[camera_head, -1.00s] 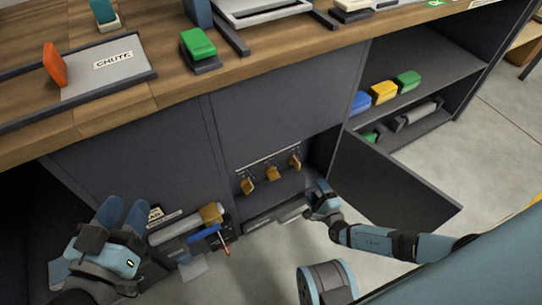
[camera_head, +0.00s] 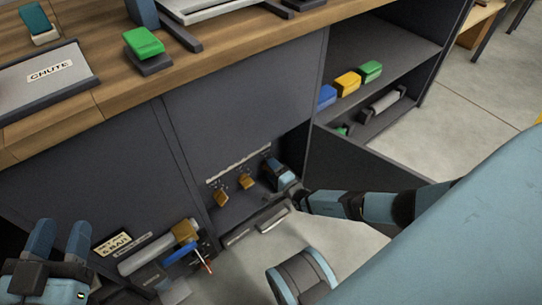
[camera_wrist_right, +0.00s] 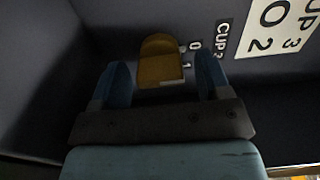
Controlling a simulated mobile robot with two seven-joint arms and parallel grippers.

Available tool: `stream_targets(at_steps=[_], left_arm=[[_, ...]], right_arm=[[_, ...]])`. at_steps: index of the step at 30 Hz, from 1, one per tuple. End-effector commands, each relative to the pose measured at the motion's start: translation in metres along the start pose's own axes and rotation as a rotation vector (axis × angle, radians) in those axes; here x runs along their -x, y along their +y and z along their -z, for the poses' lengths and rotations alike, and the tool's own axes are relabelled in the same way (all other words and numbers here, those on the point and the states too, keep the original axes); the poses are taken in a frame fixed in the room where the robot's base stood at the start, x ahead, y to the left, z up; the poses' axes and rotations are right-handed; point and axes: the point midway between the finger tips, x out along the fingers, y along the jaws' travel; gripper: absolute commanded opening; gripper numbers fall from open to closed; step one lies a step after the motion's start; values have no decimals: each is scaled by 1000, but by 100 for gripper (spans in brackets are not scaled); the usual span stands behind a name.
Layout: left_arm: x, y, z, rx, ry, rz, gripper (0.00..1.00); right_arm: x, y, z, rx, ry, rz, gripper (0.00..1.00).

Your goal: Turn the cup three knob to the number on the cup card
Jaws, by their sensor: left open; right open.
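The cup three knob (camera_wrist_right: 160,58) is orange-yellow and sits between the two blue fingers of my right gripper (camera_wrist_right: 162,76) in the right wrist view. The fingers are open, with a gap on each side of it. Beside it are the label "CUP 3" (camera_wrist_right: 223,40) and small numbers 0 and 1; further marks are hidden. The white cup card (camera_wrist_right: 275,30), partly cut off, reads "UP 3" and "O 2". In the head view my right gripper (camera_head: 284,176) covers this knob. My left gripper (camera_head: 58,238) is open and empty at lower left.
Two other orange knobs (camera_head: 221,197) (camera_head: 246,181) stand left of my right gripper in the recess. An open cabinet door (camera_head: 350,165) is to the right. A cluttered low drawer area (camera_head: 150,258) lies near my left gripper. The bench top is above.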

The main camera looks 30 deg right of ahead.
Motion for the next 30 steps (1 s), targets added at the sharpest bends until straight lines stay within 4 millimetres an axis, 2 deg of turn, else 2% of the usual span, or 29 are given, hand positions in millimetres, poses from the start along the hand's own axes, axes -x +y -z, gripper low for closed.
stream_targets(at_steps=[4,12,14,19,30], left_arm=[[-2,-2,2,-20,20,2,43],[0,-2,3,-33,21,-2,43],[0,-2,3,-34,20,-3,43],[0,-2,3,-34,18,-3,43],[-1,-2,4,-25,21,1,43]], right_arm=[[-8,1,0,-1,1,0,70],[-10,0,0,-1,1,0,70],[-10,0,0,-1,1,0,59],[-10,0,0,-1,1,0,21],[-10,0,0,-48,1,0,21]])
